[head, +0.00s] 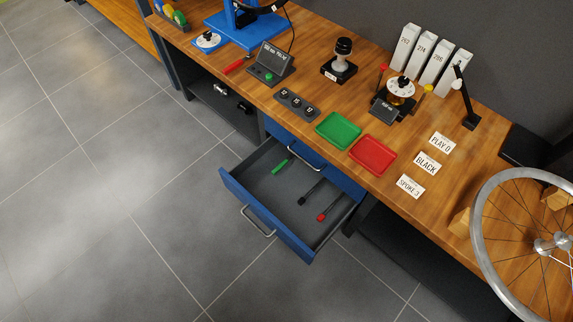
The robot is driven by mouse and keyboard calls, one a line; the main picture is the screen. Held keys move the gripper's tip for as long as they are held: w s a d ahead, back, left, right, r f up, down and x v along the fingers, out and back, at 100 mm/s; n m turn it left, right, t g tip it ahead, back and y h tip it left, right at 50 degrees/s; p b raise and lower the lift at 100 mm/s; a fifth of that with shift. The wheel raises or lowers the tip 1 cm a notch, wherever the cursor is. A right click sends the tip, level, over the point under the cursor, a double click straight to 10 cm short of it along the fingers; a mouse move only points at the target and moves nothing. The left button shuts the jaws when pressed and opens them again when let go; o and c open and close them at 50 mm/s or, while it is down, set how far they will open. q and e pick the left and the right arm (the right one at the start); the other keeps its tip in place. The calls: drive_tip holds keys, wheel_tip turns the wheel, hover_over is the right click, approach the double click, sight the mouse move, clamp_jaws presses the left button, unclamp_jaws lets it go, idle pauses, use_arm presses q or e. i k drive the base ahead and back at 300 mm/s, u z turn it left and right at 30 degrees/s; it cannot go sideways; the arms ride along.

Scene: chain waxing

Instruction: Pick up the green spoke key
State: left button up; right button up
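The green spoke key (283,165) lies in the open blue drawer (265,221) under the workbench, toward the drawer's back left. In the same drawer lie a dark key (310,193) in the middle and a red key (328,211) nearer the right side. They lie apart from each other on the grey drawer floor. Neither of my grippers shows in the head view.
On the wooden bench above the drawer are a green tray (338,131), a red tray (372,155) and labels reading PLAY 0, BLACK (427,163) and SPOKE 3. A wheel (487,240) stands at the right. The floor left of the drawer is clear.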

sight(285, 161)
drive_tip(key=u, duration=0.45)
drive_tip(key=i, duration=0.65)
drive_tip(key=u, duration=1.3)
drive_tip(key=i, duration=0.35)
drive_tip(key=z, duration=3.15)
